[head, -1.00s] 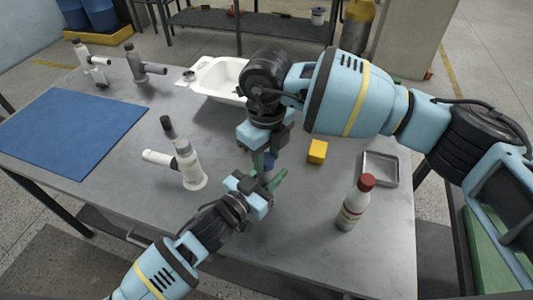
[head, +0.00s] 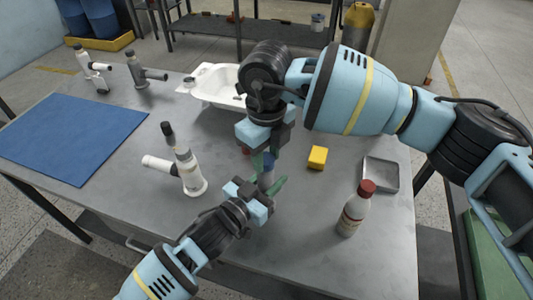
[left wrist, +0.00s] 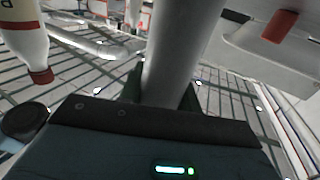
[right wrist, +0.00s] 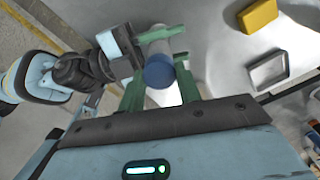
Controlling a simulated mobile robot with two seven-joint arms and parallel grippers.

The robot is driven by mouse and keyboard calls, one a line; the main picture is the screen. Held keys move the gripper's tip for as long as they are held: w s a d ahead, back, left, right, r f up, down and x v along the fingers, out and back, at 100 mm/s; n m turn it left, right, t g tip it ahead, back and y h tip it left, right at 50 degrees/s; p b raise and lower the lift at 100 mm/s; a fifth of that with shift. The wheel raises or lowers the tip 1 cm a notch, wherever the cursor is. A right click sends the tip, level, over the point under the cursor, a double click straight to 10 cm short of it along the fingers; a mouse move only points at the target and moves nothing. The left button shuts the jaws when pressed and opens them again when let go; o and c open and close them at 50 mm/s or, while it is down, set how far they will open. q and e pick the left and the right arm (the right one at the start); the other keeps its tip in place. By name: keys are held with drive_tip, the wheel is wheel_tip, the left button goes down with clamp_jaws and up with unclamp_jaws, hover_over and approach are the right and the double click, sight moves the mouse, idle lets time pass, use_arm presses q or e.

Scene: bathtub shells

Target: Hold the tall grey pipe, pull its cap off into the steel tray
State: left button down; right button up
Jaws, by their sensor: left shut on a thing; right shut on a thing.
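The tall grey pipe (left wrist: 175,55) stands between the green fingers of my left gripper (head: 264,190), which are shut on its shaft. In the head view it is mostly hidden by the grippers. Its blue cap (right wrist: 160,72) is on the pipe's end, between the fingers of my right gripper (right wrist: 160,90), which is shut on it. The shallow steel tray (head: 381,175) lies at the right of the table, apart from both grippers, and looks empty. It also shows in the right wrist view (right wrist: 268,72).
A yellow block (head: 317,157) lies between the grippers and the tray. A red-capped bottle (head: 354,210) stands in front of the tray. A white pipe fitting (head: 188,172) stands left of my left gripper. A white tub (head: 217,83) and a blue mat (head: 70,135) are farther back and left.

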sight(266, 158)
drive_tip(key=shift+r, duration=0.1)
drive_tip(key=shift+r, duration=1.95)
use_arm(q)
drive_tip(key=c, duration=0.9)
unclamp_jaws()
use_arm(e)
wheel_tip(266, 158, down, 2)
drive_tip(key=shift+f+b, duration=0.1)
drive_tip(key=shift+b, duration=0.3)
use_arm(q)
drive_tip(key=v, duration=1.2)
